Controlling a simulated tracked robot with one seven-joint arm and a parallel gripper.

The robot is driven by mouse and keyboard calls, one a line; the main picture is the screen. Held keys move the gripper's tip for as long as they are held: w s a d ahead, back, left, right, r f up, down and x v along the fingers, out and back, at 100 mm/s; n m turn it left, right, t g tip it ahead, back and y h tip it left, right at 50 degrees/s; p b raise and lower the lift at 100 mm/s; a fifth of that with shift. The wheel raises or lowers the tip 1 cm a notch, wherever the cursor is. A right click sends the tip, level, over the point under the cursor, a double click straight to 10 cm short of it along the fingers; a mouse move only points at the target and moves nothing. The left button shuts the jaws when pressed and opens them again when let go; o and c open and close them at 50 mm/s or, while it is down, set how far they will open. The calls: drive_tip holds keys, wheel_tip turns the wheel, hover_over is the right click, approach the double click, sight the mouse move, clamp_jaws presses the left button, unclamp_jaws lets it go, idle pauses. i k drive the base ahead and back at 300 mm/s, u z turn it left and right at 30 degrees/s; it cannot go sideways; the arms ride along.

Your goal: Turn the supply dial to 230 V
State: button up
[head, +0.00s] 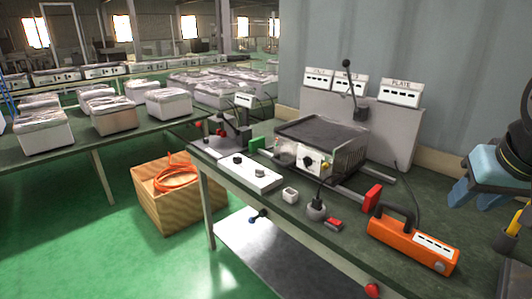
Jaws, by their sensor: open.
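A white box with black knobs (250,174) lies on the near left part of the workbench. A second black dial (308,162) is on the pale front face of a metal unit with a dark flat top (322,134). The markings on the knobs are too small to read, so I cannot tell which is the supply dial or where it points. My gripper (470,180), with blue fingers, is at the far right edge, partly cut off. It is open, apart from both knobs, above the right part of the bench.
An orange handled tool (413,243) stands at the bench's front right. A dark plug (316,208), a white cup (290,195) and red blocks (372,196) lie between. A panel with a PLATE label (400,93) stands behind. A wooden crate (163,204) is on the floor.

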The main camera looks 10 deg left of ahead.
sight(237, 161)
drive_tip(key=u, duration=0.95)
drive_tip(key=i, duration=0.15)
drive_tip(key=z, duration=2.7)
drive_tip(key=k, duration=1.1)
drive_tip(key=u, duration=1.9)
drive_tip(key=i, duration=1)
